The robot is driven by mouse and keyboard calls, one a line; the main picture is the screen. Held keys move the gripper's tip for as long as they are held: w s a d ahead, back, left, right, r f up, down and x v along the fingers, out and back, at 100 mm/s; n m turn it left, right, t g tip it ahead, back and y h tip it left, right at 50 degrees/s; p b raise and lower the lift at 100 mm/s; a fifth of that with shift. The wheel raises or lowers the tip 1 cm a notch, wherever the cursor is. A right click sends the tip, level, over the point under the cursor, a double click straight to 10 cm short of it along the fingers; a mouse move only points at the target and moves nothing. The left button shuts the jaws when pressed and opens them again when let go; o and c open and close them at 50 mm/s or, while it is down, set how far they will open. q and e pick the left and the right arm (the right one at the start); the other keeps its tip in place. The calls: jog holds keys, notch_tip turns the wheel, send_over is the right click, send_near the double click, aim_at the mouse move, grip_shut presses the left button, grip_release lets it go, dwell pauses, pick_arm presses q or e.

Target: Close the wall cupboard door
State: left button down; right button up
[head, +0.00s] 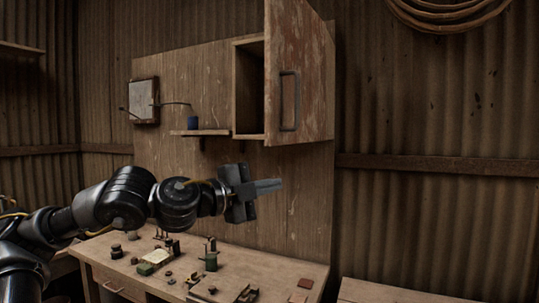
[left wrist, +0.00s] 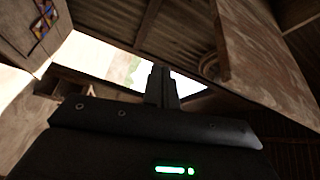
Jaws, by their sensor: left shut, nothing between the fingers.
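The wall cupboard (head: 249,90) is mounted on a wooden back panel, and its dark inside shows at the left of the door. Its weathered wooden door (head: 310,75) stands open, swung out toward me, with a dark upright handle (head: 289,100). My left gripper (head: 270,185) is below the cupboard door, apart from it, pointing right with its fingers together and empty. In the left wrist view the closed fingers (left wrist: 161,88) point up, and a wooden panel, probably the door (left wrist: 265,60), shows at the right. My right gripper is not in view.
A small shelf (head: 200,132) with a blue container (head: 193,122) is left of the cupboard. A framed box (head: 144,101) hangs farther left. The workbench (head: 285,262) below holds several small tools and parts. The space right of my left gripper is clear.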

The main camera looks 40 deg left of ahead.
pick_arm(q)
jog(key=m+y, duration=0.2)
send_near(269, 138)
jog(key=d, duration=0.5)
jog(key=w+p, duration=0.2)
jog(key=w, duration=0.1)
jog(key=w+a+p, duration=0.1)
jog(key=w+p, duration=0.3)
jog(key=w, duration=0.1)
jog(key=shift+w+a+r, duration=0.25)
jog(key=shift+w+a, duration=0.1)
jog(key=shift+w, duration=0.05)
jog(key=shift+s+a+f+p, duration=0.15)
jog(key=shift+a+p, duration=0.15)
jog(key=shift+a, duration=0.2)
jog(key=shift+d, duration=0.1)
